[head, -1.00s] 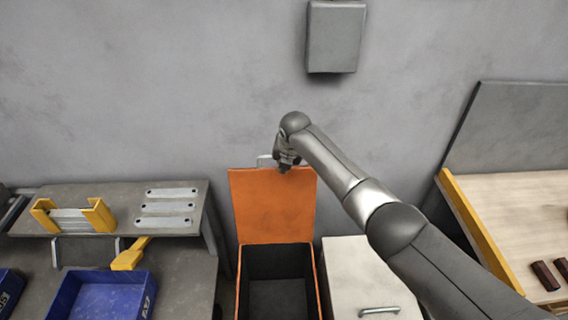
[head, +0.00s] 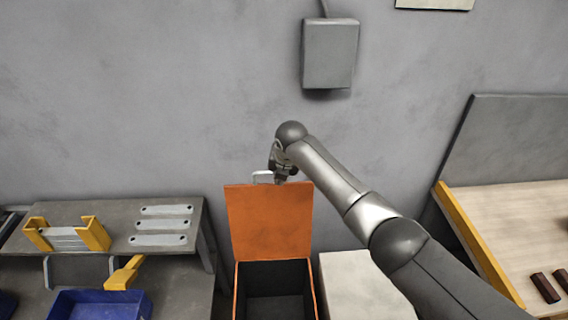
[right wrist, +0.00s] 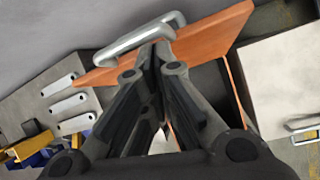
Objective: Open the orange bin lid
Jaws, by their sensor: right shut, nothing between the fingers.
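The orange bin lid (head: 270,222) stands raised, close to upright, at the back of the bin in the head view. The bin (head: 235,292) has orange edges and a dark, empty-looking inside. A pale metal handle (head: 262,177) sits at the lid's top edge; it also shows in the right wrist view (right wrist: 135,38). My right gripper (head: 280,180) is at the lid's top edge, beside the handle. Its fingers (right wrist: 155,55) are closed together with nothing between them, close to the lid and handle; I cannot tell if they touch. My left gripper is not in view.
A workbench on the left holds a blue tray (head: 98,305), a yellow-ended fixture (head: 66,237) and flat metal brackets (head: 162,225). A white cabinet (head: 362,285) stands right of the bin. A wooden table (head: 515,225) is at far right. A grey box (head: 330,53) hangs on the wall.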

